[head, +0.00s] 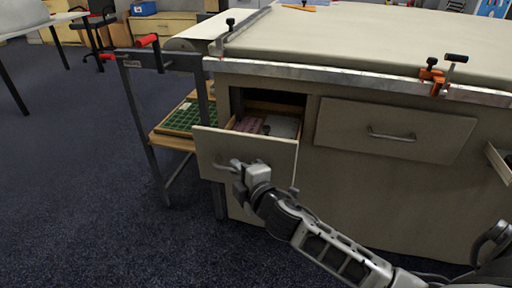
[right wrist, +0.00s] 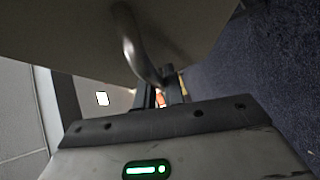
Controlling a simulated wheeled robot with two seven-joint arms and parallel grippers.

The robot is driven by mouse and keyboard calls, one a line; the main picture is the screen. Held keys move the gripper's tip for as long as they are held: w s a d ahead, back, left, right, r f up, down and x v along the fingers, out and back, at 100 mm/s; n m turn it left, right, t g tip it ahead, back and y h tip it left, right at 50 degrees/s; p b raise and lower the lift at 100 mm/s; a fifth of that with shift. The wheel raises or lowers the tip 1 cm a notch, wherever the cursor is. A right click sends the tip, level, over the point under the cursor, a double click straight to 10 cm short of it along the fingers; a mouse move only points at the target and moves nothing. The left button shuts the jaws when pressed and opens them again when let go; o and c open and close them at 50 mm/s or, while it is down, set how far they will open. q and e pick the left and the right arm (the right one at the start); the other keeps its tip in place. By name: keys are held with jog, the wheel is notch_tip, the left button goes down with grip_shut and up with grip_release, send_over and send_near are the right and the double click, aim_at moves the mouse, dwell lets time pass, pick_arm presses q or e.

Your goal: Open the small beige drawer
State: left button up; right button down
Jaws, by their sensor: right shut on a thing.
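The small beige drawer (head: 210,146) is under the left end of the long cloth table and is pulled part way out. Its inside shows a pink item and a pale grey item near the back. My right gripper (head: 238,168) is at the drawer's front and shut on its metal handle. In the right wrist view the curved handle (right wrist: 137,45) runs down to the fingers of the gripper (right wrist: 160,92). The fingers hide the gripped part of the handle. My left gripper is not in view.
A second closed drawer (head: 350,126) with a metal handle is to the right. Orange clamps (head: 438,80) sit on the table edge. A side rack (head: 165,136) with a green tray (head: 182,119) stands at the left. Open blue carpet (head: 75,190) lies to the left.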

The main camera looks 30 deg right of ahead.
jog(key=s+a, duration=0.3)
jog(key=c, duration=1.5)
grip_release()
jog(key=shift+d, duration=0.1)
jog(key=s+r, duration=0.2)
jog(key=s, duration=1.3)
jog(key=shift+s+r, duration=0.15)
jog(key=shift+s, duration=0.2)
jog(key=shift+d, duration=0.1)
